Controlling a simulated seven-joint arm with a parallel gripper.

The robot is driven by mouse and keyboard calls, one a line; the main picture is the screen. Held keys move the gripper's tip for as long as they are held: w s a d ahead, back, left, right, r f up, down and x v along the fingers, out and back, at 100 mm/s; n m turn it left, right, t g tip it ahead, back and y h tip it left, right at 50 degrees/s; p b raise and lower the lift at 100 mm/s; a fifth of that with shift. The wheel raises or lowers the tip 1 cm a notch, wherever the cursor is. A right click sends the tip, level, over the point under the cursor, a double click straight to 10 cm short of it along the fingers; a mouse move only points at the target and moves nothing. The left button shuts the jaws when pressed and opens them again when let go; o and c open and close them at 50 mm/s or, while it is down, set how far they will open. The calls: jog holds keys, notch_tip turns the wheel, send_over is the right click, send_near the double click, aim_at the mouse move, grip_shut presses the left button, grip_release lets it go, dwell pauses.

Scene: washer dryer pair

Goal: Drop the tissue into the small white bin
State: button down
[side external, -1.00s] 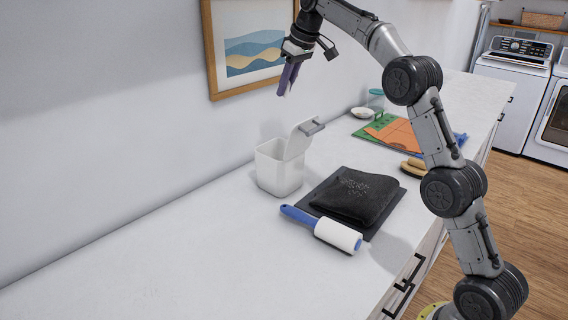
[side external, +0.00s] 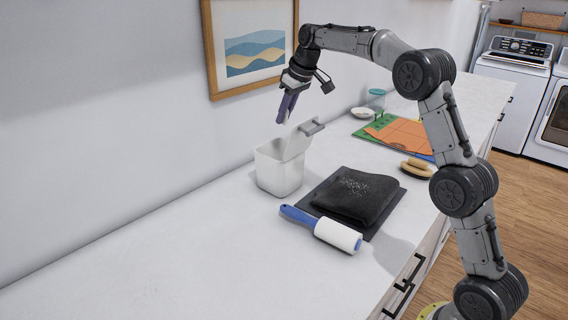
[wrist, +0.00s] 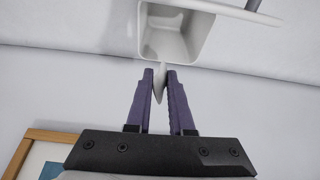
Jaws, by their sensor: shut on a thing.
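The small white bin (side external: 279,172) stands on the counter near the wall with its lid (side external: 300,138) raised. In the wrist view the bin (wrist: 203,48) is open at the top of the picture and looks empty inside. My gripper (side external: 284,119) points down, above the bin and slightly behind its opening. In the wrist view its purple fingers (wrist: 160,76) are shut on a thin white tissue (wrist: 160,84), whose tip sticks out between them toward the bin's rim. In the side view the tissue is mostly hidden by the fingers.
A dark folded cloth (side external: 356,195) on a dark mat and a blue-handled lint roller (side external: 325,230) lie in front of the bin. A brush (side external: 417,168), coloured sheets (side external: 392,135), a small white dish (side external: 363,113) and a teal-lidded jar (side external: 376,99) lie farther back. A framed picture (side external: 211,60) hangs on the wall.

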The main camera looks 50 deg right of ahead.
jog(key=shift+f, duration=1.65)
jog(key=c, duration=0.7)
grip_release()
jog(key=v, duration=1.4)
jog(key=shift+w+d, duration=0.1)
